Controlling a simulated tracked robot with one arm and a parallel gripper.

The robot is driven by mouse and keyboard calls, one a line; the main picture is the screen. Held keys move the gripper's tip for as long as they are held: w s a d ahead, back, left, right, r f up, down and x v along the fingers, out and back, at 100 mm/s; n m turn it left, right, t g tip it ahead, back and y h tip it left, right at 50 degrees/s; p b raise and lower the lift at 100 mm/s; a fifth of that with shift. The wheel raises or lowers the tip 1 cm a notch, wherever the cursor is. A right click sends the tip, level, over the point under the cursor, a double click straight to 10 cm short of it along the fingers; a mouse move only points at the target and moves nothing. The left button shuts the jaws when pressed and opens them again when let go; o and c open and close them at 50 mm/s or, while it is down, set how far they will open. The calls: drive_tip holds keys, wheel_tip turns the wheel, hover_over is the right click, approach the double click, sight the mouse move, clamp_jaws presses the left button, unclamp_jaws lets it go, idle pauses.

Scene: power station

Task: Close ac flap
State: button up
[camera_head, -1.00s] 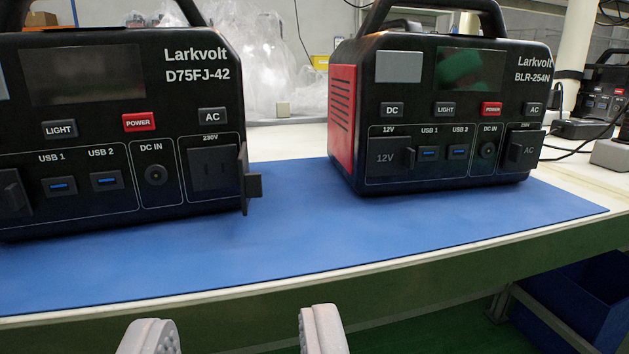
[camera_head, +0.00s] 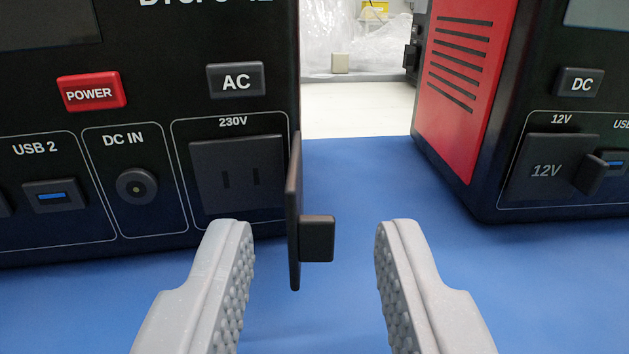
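The left power station (camera_head: 80,235) stands on a blue mat. Its AC flap (camera_head: 294,215) is swung open at the right side of the 230V socket (camera_head: 240,175) and sticks out toward me, seen nearly edge-on. A small square tab (camera_head: 317,239) stands out from the flap to the right. My gripper (camera_head: 312,240) is open, one grey studded finger to the left of the flap and one to the right. The flap's lower part and tab appear between the fingertips, and I see no contact.
A second power station with a red side (camera_head: 462,75) stands at the right, its 12V flap (camera_head: 548,170) shut. The blue mat (camera_head: 345,190) is clear between the two stations. A pale surface and plastic wrapping (camera_head: 325,35) lie behind.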

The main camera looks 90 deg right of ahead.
drive_tip(key=shift+d, duration=0.8)
clamp_jaws()
drive_tip(key=shift+a, duration=0.15)
drive_tip(key=shift+r+g+p, duration=0.1)
drive_tip(key=shift+g+p, duration=0.2)
drive_tip(key=shift+p, duration=0.05)
